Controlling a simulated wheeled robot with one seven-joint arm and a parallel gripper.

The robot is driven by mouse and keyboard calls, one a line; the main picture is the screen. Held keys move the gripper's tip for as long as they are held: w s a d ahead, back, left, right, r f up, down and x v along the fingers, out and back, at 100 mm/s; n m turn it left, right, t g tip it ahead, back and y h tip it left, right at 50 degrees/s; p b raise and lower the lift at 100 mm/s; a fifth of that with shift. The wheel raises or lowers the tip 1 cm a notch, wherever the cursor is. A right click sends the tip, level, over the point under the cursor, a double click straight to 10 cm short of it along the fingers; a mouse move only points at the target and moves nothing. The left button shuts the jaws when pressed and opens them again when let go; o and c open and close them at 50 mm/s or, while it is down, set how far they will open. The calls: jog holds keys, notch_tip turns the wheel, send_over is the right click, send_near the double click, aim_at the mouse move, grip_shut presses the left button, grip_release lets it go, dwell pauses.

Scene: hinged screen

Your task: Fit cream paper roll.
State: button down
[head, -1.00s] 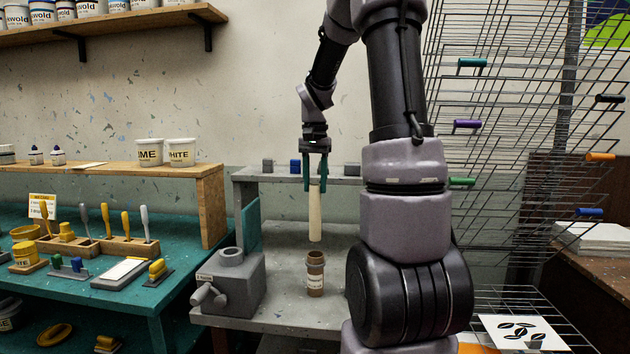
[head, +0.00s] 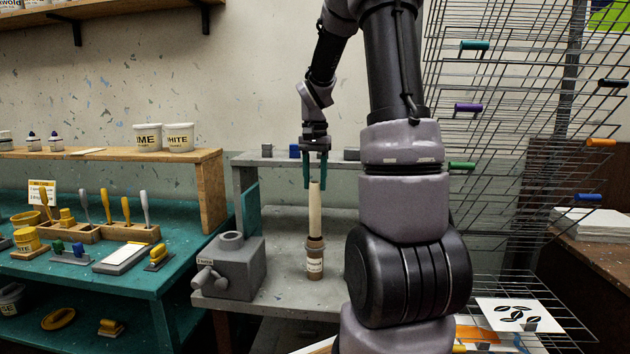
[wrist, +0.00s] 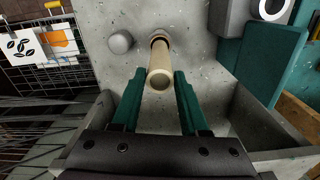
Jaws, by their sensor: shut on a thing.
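The cream paper roll (head: 315,212) is an upright pale tube. Its lower end meets the mouth of a brown jar (head: 314,265) with a white label; how far it reaches inside is hidden. My gripper (head: 316,184) is shut on the roll's upper end with its teal fingers, directly above the jar. In the wrist view the roll (wrist: 160,65) shows between the fingertips (wrist: 158,80), running away to the jar, which is mostly hidden behind it.
A grey block with a round socket and a crank (head: 230,265) stands left of the jar on the grey bench (head: 270,300). A raised grey shelf (head: 262,160) runs behind. A wire rack (head: 520,120) stands to the right. A teal table (head: 100,285) holds tools at left.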

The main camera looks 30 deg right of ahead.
aim_at(315, 225)
jog(key=shift+f, duration=0.1)
jog(key=shift+f, duration=6.65)
jog(key=shift+c, duration=1.7)
grip_release()
notch_tip(315, 225, up, 11)
jog(key=shift+f, duration=0.1)
